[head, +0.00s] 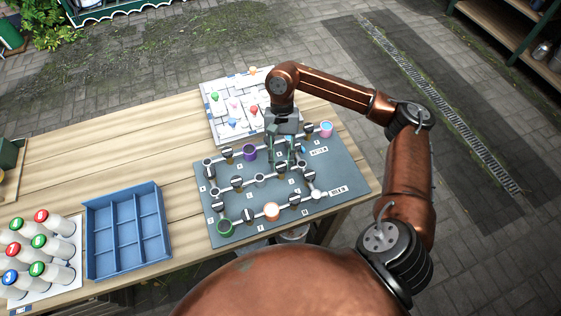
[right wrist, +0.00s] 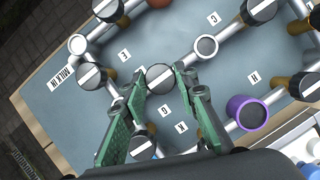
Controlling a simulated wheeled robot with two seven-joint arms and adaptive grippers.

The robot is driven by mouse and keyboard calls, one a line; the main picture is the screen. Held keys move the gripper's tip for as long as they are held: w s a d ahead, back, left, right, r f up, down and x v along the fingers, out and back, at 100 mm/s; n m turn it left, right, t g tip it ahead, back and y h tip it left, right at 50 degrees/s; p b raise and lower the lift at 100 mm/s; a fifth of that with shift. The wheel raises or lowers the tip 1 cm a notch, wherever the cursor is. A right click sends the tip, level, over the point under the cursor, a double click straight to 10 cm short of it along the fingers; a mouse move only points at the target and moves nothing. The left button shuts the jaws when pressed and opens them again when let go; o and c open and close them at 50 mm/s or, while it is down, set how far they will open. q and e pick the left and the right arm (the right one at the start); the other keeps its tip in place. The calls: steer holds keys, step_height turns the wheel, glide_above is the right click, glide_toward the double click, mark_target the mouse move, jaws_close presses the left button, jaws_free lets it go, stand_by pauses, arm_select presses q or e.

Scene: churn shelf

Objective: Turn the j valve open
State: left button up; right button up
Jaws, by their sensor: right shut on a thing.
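The pipe board (head: 345,175) is a dark grey panel on the wooden table, with white pipes, lettered labels and several black valve knobs with white bars. My right gripper (head: 287,160) reaches down over the board's upper right part. In the right wrist view, its green fingertips (right wrist: 160,74) sit on either side of one black valve knob (right wrist: 160,80) and are shut on it. Labels G and K show near the fingers; I cannot read a J there. Another knob (right wrist: 142,146) shows between the fingers, nearer the wrist. My left gripper is not in view.
A white board with coloured pegs (head: 213,99) lies behind the panel. A blue divided tray (head: 103,268) and several white bottles (head: 55,249) stand at the left. A purple ring (right wrist: 247,113) is on the pipes near the right finger. The table's middle left is clear.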

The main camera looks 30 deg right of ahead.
stand_by(0.3)
steer(key=o, duration=1.1)
steer(key=shift+o, duration=0.2)
steer(key=v, duration=1.2)
